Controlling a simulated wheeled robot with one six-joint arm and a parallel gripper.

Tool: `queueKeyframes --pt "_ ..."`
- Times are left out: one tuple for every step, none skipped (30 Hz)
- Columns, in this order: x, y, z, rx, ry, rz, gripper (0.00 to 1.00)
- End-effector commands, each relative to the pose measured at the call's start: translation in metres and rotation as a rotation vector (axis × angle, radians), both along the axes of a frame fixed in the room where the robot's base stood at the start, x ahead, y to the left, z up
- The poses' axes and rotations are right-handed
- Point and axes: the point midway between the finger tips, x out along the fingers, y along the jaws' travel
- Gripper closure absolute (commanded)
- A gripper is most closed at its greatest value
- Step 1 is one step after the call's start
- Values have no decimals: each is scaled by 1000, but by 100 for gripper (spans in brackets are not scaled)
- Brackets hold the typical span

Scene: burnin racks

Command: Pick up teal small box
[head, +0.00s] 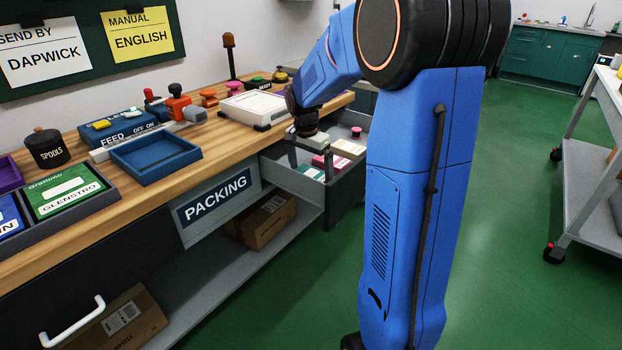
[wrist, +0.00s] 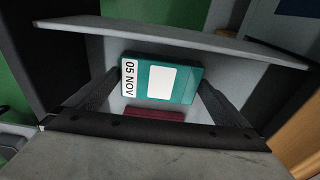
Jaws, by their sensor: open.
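The teal small box (wrist: 181,84) lies in the open drawer, with a white "05 NOV" strip and a blank white label facing up in the wrist view. In the head view a teal box (head: 309,173) shows at the drawer's near left, partly hidden by my gripper. My gripper (wrist: 160,82) is open and empty. Its two fingers show on either side of the teal box in the wrist view, and I cannot tell the height left between them. In the head view my gripper (head: 308,147) hangs over the drawer.
The drawer (head: 344,196) stands out from the bench, its walls close around the fingers. A pink box (head: 326,162) and a pale box (head: 348,147) lie in it. A dark red box (wrist: 155,114) is beside the teal one. A blue tray (head: 155,157) stands on the bench.

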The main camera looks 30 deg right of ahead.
Motion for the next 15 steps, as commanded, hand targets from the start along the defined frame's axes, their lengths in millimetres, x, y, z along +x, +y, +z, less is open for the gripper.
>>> queueKeyframes --pt "0 0 0 0 0 0 0" --pt "0 0 0 0 0 0 0" --pt "0 0 0 0 0 0 10" --pt "0 0 0 0 0 0 17" --pt "0 0 0 0 0 0 24" --pt "0 0 0 0 0 0 31" --pt "0 0 0 0 0 0 31" --pt "0 0 0 0 0 0 31" --pt "0 0 0 0 0 0 31" --pt "0 0 0 0 0 0 31" --pt "0 0 0 0 0 0 31" --pt "0 0 0 0 0 0 31" --pt "0 0 1 0 0 0 31" --pt "0 0 1 0 0 0 31" --pt "0 0 3 0 -1 0 31"
